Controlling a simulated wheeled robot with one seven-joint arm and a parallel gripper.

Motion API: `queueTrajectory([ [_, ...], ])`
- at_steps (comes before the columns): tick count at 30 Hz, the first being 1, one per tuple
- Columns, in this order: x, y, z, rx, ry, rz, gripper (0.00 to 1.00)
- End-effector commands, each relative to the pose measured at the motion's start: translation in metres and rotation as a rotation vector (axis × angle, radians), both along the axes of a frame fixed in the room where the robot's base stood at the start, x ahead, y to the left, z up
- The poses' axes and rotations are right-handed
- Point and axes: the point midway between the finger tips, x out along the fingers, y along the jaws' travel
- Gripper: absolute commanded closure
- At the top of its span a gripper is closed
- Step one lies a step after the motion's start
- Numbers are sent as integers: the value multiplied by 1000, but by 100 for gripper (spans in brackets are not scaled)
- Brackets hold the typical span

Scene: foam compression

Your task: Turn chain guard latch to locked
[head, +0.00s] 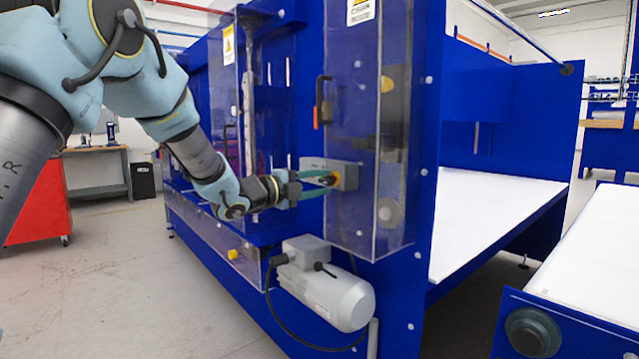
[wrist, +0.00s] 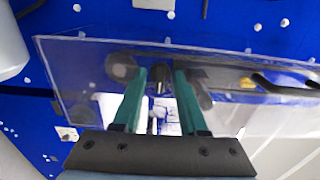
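The chain guard (head: 352,215) is a clear cover on the front of the blue machine; its clear panel also spans the wrist view (wrist: 90,62).
A grey motor (head: 328,290) with a cable juts out below the guard. A black handle (head: 319,101) is above the latch. White flat beds (head: 490,215) lie to the right. A red cabinet (head: 42,200) and a workbench (head: 95,170) stand at left. The floor at lower left is clear.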

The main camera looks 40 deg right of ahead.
Motion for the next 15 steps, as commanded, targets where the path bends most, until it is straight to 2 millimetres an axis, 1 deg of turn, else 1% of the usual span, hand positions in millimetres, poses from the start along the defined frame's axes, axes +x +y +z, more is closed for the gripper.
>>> queueTrajectory([
  [1,0,0,0,0,0,0,62],
  [2,0,0,0,0,0,0,66],
  [11,0,0,0,0,0,0,100],
  [15,0,0,0,1,0,0,100],
])
